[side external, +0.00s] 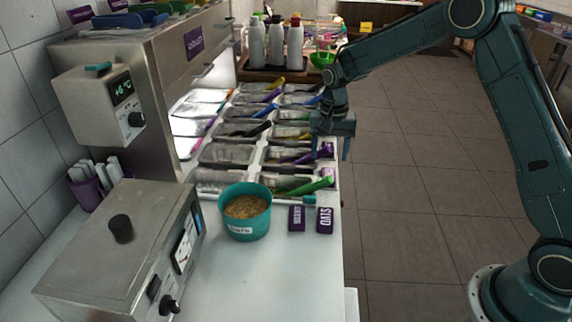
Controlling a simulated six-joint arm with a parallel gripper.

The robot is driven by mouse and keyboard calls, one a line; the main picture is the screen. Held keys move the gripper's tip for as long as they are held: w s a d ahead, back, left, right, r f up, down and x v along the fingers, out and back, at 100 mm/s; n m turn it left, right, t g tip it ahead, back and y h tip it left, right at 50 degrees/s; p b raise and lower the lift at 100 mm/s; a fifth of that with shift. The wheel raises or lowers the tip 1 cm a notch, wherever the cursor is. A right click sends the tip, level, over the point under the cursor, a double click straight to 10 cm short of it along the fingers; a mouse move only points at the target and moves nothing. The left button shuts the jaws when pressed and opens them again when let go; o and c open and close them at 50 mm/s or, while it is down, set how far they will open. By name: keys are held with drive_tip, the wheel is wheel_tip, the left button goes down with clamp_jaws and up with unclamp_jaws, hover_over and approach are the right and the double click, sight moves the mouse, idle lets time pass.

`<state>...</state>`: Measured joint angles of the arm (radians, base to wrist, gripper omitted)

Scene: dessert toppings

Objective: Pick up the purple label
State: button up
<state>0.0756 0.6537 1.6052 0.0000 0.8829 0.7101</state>
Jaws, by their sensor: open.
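Two small purple labels with white lettering lie on the white counter at the front: one label (297,218), and to its right one that reads OATS (325,220). Another purple label (326,150) sits at the right edge of the topping bins, just under my gripper, and one more (328,175) is nearer the front. My gripper (331,149) is open, pointing down over the right edge of the bins. I see nothing held in it. I cannot tell whether a finger touches the label below it.
A teal tub of oats (246,212) stands left of the loose labels. The bins (228,153) hold several coloured scoop handles. A steel machine (125,245) is at front left. Bottles (275,42) stand on a tray at the back. The counter's front right is clear.

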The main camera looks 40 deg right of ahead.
sight(329, 169)
drive_tip(key=shift+f, duration=0.85)
drive_tip(key=shift+d+f, duration=0.15)
drive_tip(key=shift+f, duration=1.15)
drive_tip(key=shift+d+f, duration=0.1)
drive_tip(key=shift+f, duration=1.2)
drive_tip(key=c, duration=1.1)
drive_tip(key=shift+o, duration=0.2)
drive_tip(key=shift+r, duration=0.2)
wheel_tip(329, 169, up, 20)
drive_tip(key=shift+f, duration=0.15)
